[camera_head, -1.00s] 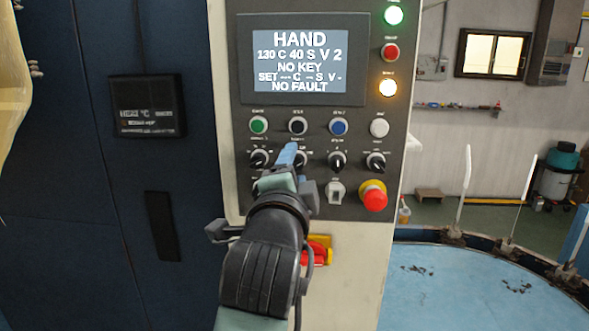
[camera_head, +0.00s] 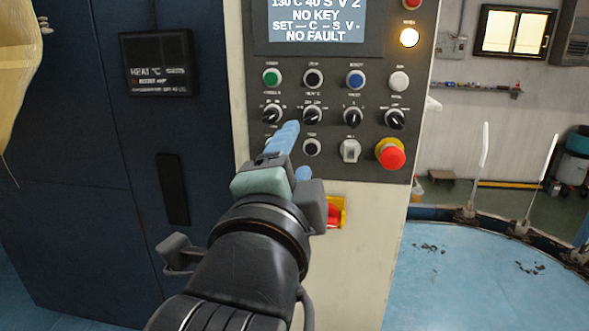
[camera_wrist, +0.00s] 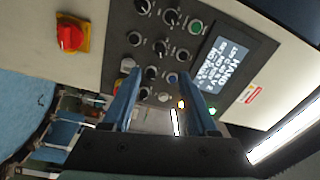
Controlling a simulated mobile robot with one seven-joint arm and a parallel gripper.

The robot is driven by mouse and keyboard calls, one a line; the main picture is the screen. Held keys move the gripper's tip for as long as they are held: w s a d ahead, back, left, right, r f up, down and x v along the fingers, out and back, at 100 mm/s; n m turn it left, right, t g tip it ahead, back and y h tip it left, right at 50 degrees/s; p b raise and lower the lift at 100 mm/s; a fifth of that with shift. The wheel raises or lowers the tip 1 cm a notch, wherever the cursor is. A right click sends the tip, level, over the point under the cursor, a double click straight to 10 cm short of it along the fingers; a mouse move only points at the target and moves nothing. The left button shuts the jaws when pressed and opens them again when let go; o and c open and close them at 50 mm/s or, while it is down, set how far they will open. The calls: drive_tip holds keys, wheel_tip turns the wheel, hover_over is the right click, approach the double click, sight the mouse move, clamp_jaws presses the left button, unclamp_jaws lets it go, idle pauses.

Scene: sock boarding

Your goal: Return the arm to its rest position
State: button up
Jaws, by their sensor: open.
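My gripper (camera_head: 294,154) is in front of the lower part of the control panel (camera_head: 412,150), with blue fingers. In the wrist view my gripper (camera_wrist: 160,100) shows its two blue fingers apart with nothing between them. It looks apart from the panel, though the exact gap cannot be told. The arm covers part of the panel's lower left. The screen (camera_head: 315,20) reads HAND in the wrist view, and NO KEY and NO FAULT in the head view.
The panel carries several knobs and buttons and a red emergency button (camera_head: 391,155). A red and yellow switch (camera_head: 337,212) sits just right of my wrist. A dark temperature box (camera_head: 158,63) is on the blue cabinet at left. A round blue table (camera_head: 450,270) is at right.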

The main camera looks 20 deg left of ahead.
drive_tip(key=shift+s+d, duration=0.1)
drive_tip(key=shift+s, duration=0.25)
drive_tip(key=s+d+r+n+t+h, duration=0.2)
drive_tip(key=s+d+r+n+t, duration=0.2)
drive_tip(key=d+r+n, duration=0.2)
drive_tip(key=s+d+r+n+t+h, duration=0.2)
drive_tip(key=s+d+r+n+t, duration=0.2)
drive_tip(key=d+r, duration=0.5)
drive_tip(key=shift+d+r+n+t, duration=0.4)
drive_tip(key=shift+n+t, duration=0.3)
drive_tip(key=shift+n, duration=0.5)
drive_tip(key=shift+a, duration=0.15)
